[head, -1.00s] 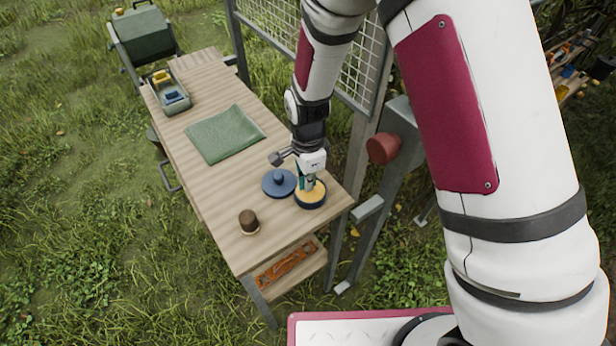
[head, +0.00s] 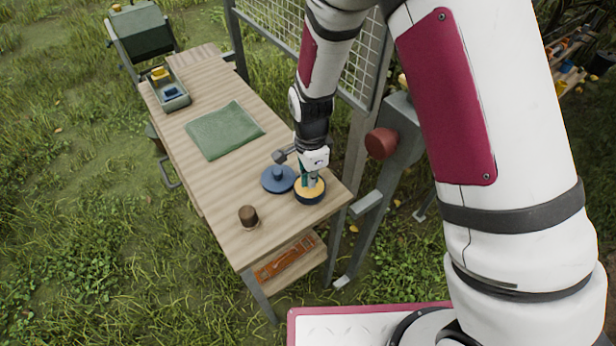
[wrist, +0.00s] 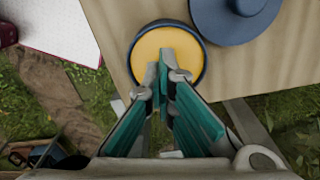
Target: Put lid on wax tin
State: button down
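The wax tin (head: 310,197) is a round dark tin with yellow wax, open at the top, near the table's right end. It also shows in the wrist view (wrist: 146,54). The blue lid (head: 266,183) with a round knob lies flat on the table just left of the tin; the wrist view shows it at the top right (wrist: 262,28). My gripper (wrist: 166,62) points down over the tin, with its fingertips close together in front of the wax. No object shows between them. Whether the tips touch the wax is unclear.
A brown brush-like piece (head: 248,216) stands near the table's front edge. A green cloth (head: 224,130) and a grey tray (head: 176,104) with yellow and blue items lie farther left. A post with a red knob (head: 381,143) rises just beyond the table's right end.

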aim_at(322, 193)
jog(key=shift+s+d+p, duration=0.25)
jog(key=shift+s+d, duration=0.05)
jog(key=shift+d, duration=0.3)
jog(key=shift+s+d+p, duration=0.2)
jog(key=shift+s+d, duration=0.05)
jog(key=shift+d, duration=0.3)
jog(key=shift+s+d, duration=0.15)
jog(key=shift+d, duration=0.2)
jog(key=shift+s+d+p, duration=0.3)
jog(key=shift+d+p, duration=0.05)
jog(key=shift+d, duration=0.25)
jog(key=shift+s+d, duration=0.15)
jog(key=shift+d, duration=0.15)
jog(key=shift+s+d+p, duration=0.2)
jog(key=shift+d+p, duration=0.05)
jog(key=shift+d, duration=0.2)
jog(key=shift+s+d+p, duration=0.2)
jog(key=shift+d+p, duration=0.05)
jog(key=shift+d, duration=0.2)
jog(key=shift+s+d, duration=0.1)
jog(key=shift+d, duration=0.1)
